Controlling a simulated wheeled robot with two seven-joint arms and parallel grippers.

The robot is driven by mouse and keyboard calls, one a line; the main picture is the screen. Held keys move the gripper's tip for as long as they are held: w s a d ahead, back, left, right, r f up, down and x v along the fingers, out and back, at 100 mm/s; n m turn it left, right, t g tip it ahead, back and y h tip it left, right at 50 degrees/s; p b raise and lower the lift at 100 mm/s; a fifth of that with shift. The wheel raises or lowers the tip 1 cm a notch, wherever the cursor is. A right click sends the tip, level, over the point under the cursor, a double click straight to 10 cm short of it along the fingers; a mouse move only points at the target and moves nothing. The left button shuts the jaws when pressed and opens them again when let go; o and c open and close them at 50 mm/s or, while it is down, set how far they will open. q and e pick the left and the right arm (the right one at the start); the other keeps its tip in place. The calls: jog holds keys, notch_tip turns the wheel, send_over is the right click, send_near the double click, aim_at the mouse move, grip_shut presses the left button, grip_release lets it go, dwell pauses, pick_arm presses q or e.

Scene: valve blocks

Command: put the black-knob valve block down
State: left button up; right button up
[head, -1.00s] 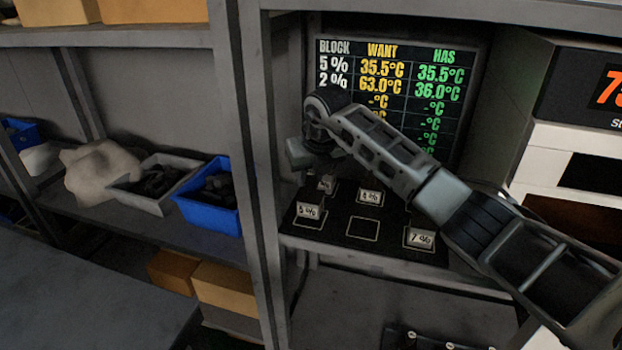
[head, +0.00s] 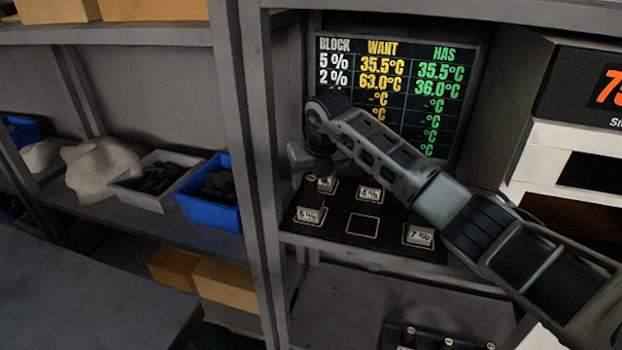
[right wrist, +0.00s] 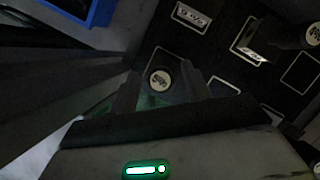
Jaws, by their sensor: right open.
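The black-knob valve block (head: 326,185) stands at the back left of a black mat (head: 340,238) on the shelf, mostly hidden under my right gripper (head: 316,160). In the right wrist view, a round dark knob with a pale marked top (right wrist: 159,79) sits between the spread fingers of my right gripper (right wrist: 163,92). The fingers are open on either side of it. I cannot tell whether they touch it. My left gripper is not in view.
The front middle square (head: 363,226) is empty. A screen (head: 440,130) stands behind. A shelf post (head: 252,150) rises at left. A blue bin (head: 208,195) lies beyond it.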

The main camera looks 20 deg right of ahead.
jog(key=b+v, duration=0.1)
jog(key=v, duration=1)
jog(key=shift+b, duration=0.3)
jog(key=shift+s, duration=0.1)
